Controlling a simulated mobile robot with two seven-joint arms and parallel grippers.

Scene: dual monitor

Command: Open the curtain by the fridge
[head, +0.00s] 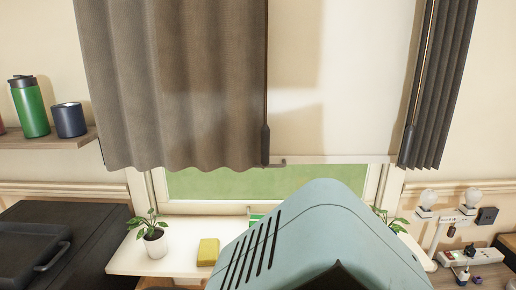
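A wide grey-brown curtain (175,85) hangs spread over the left part of the window in the head view. A dark pull rod (266,140) hangs at its right edge. A second, darker curtain (443,85) hangs bunched at the window's right side, with its own pull rod (409,140) at its left edge. A low black unit (85,225) stands at the lower left; I cannot tell whether it is the fridge. Neither gripper is in view.
A pale blind (345,100) covers the upper window, with green showing below. On the sill (185,260) stand a potted plant (154,240) and a yellow block (208,252). A shelf (60,138) holds a green bottle (30,107) and a dark mug (70,120). Plugs (446,210) crowd the right.

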